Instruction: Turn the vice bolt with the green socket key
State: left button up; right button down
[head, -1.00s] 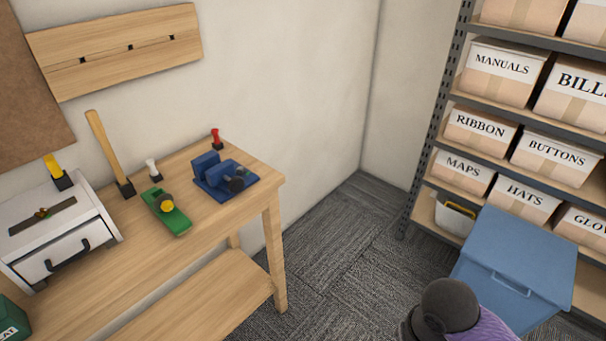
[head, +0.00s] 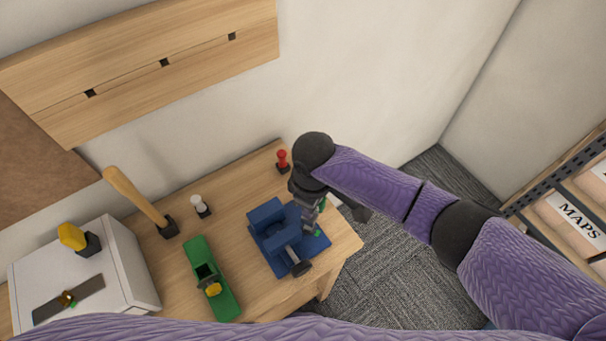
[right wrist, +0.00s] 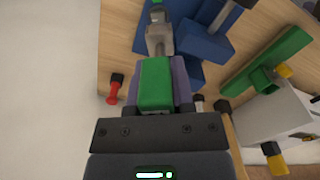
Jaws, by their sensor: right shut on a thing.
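The blue vice (head: 272,235) stands near the right end of the wooden workbench; it also shows in the right wrist view (right wrist: 200,42). My right gripper (head: 316,204) is over the vice's right side and shut on the green handle of the socket key (right wrist: 155,85). The key's grey metal end (right wrist: 159,40) points away from the gripper, beside the blue vice. A small green piece (right wrist: 157,14) shows at its far end; I cannot tell whether it is the bolt or part of the key, or whether they touch. My left gripper is not in view.
A red-handled tool (head: 282,160), a white-handled one (head: 201,206) and a tall wooden-handled one (head: 140,198) stand on the bench. A green vice-like piece (head: 202,262) lies left of the blue vice. A white box (head: 122,262) is at the left. The wall is close behind.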

jog(key=shift+w+a, duration=0.1)
jog(key=shift+w, duration=0.15)
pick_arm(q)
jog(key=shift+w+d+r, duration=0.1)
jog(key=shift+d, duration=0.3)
pick_arm(e)
jog(key=shift+r, duration=0.1)
